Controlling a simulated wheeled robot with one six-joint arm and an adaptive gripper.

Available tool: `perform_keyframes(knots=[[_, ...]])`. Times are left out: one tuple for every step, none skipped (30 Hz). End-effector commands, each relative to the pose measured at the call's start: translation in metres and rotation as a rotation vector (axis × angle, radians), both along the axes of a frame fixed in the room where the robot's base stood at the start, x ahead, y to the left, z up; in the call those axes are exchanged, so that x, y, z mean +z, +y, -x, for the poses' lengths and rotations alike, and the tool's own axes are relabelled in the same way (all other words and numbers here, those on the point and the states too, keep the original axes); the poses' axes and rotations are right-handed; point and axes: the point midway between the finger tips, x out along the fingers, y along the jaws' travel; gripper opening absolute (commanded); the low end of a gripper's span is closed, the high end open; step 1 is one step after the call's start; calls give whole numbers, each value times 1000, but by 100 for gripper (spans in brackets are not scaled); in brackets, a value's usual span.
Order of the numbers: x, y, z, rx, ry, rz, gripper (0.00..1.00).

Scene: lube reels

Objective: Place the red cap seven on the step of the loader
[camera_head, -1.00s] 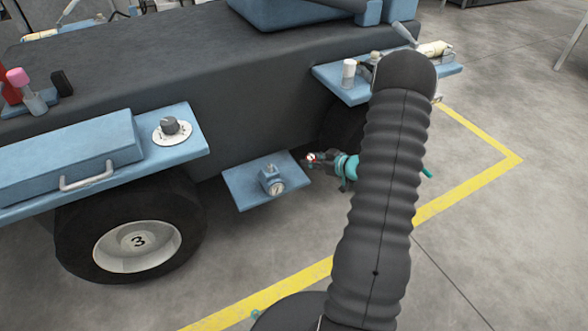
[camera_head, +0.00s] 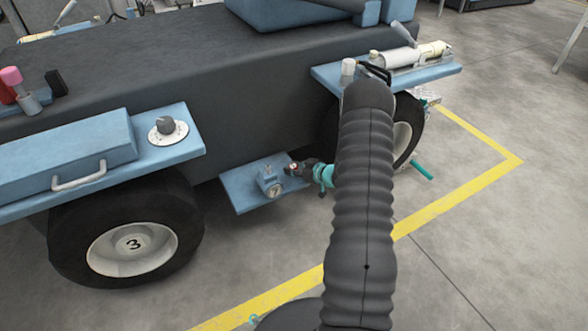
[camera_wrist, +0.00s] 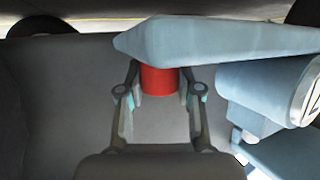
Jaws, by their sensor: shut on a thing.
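The red cap (camera_wrist: 159,80) is between the fingers of my gripper (camera_wrist: 160,92) in the wrist view; the fingers are shut on it. Its upper part in that view meets or passes behind a pale blue slab, and I cannot tell whether they touch. In the head view my gripper (camera_head: 291,169) is small, over the right part of the blue step (camera_head: 239,190), close beside the dial fitting. The cap's number cannot be read.
A dial fitting (camera_head: 268,184) stands on the step, and a round dial face (camera_wrist: 306,95) shows at the right in the wrist view. A wheel marked 3 (camera_head: 134,244) is left of the step, another wheel (camera_head: 402,140) right. A teal rod (camera_head: 421,170) lies farther right.

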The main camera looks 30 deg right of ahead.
Motion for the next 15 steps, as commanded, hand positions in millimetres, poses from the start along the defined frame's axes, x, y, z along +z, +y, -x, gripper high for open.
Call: perform_keyframes(knots=[[1,0,0,0,-1,0,17],[1,0,0,0,-1,0,17],[1,0,0,0,-1,0,17],[1,0,0,0,0,0,17],[1,0,0,0,0,0,17],[0,0,0,0,0,0,17],[-2,0,0,0,0,0,17],[-3,0,0,0,0,0,17],[-4,0,0,0,0,0,17],[-2,0,0,0,0,1,42],[-2,0,0,0,0,1,50],[-2,0,0,0,0,0,60],[-2,0,0,0,0,0,60],[-2,0,0,0,0,0,60],[-2,0,0,0,0,0,60]])
